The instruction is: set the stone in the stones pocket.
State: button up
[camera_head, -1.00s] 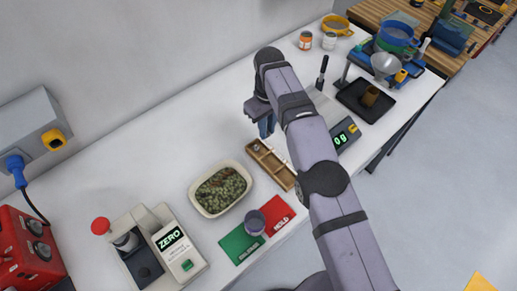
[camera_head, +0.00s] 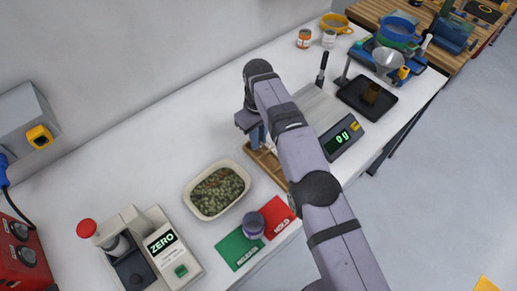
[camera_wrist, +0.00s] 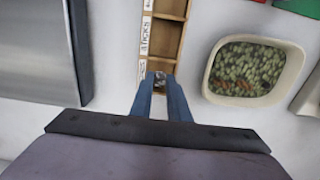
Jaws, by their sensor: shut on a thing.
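My gripper (camera_wrist: 160,82) is shut on a small grey stone (camera_wrist: 159,77), which shows between the fingertips in the wrist view. The divided wooden tray (camera_wrist: 168,29) has white labels along its side. The fingertips are at the tray's near end in that view, over or just in its end compartment; the exact height is unclear. In the head view my gripper (camera_head: 257,137) is at the tray's far end, and my arm covers part of the tray (camera_head: 262,163). The stone is hidden there. I cannot read which label marks the stones pocket.
A bowl of green pellets (camera_head: 217,190) stands close beside the tray. A scale (camera_head: 340,138) is on its other side. A purple-lidded jar (camera_head: 253,225) stands by green and red cards. The white table behind the tray is clear.

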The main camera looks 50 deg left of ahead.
jog(key=shift+f+p, duration=0.45)
jog(key=shift+f, duration=1.6)
jog(key=shift+f, duration=0.1)
jog(key=o, duration=0.3)
jog(key=shift+f, duration=0.1)
jog(key=shift+o, duration=0.6)
jog(key=shift+r, duration=0.25)
jog(key=shift+r, duration=0.2)
notch_tip(320, 180, up, 9)
jog(key=p, duration=0.3)
jog(key=shift+r+p, duration=1.3)
jog(key=shift+p, duration=0.1)
